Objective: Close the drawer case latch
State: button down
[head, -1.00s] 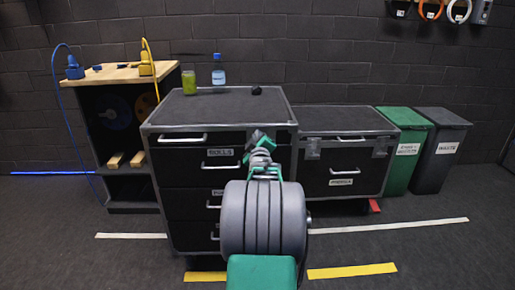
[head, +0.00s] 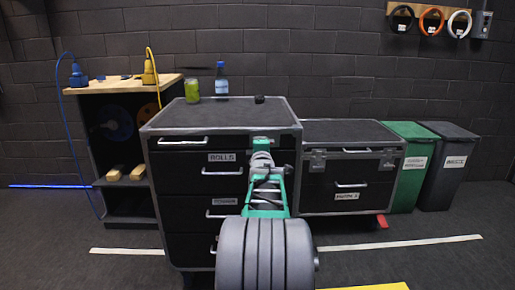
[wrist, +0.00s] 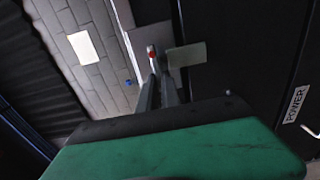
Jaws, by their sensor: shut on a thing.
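The tall black drawer case (head: 215,115) with grey metal edges stands at centre in the head view, with labels on its drawers. My gripper (head: 262,153) is at the upper right of its front, below the top edge, and my arm covers much of the right side. In the wrist view, my gripper (wrist: 153,60) has its fingers close together on a small red-tipped latch part (wrist: 152,52) against the grey metal edge. The rest of the latch is mostly hidden by the fingers. The POWER label (wrist: 296,104) shows to the right.
A lower case (head: 346,132) with two front latches stands close on the right, then a green bin (head: 404,180) and a dark bin (head: 447,175). A wooden-topped shelf (head: 120,85) is on the left. A green jar (head: 192,90) and blue bottle (head: 221,80) are at the tall case's back.

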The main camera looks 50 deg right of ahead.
jog(key=shift+s+d+f, duration=0.3)
jog(key=shift+f, duration=0.2)
jog(key=c, duration=1.7)
grip_release()
jog(key=shift+r, duration=0.15)
jog(key=shift+o, duration=0.7)
jog(key=shift+s+d+r, duration=0.1)
jog(key=shift+s+d, duration=0.1)
jog(key=p+v, duration=0.1)
jog(key=v, duration=0.7)
jog(key=shift+w+a, duration=0.1)
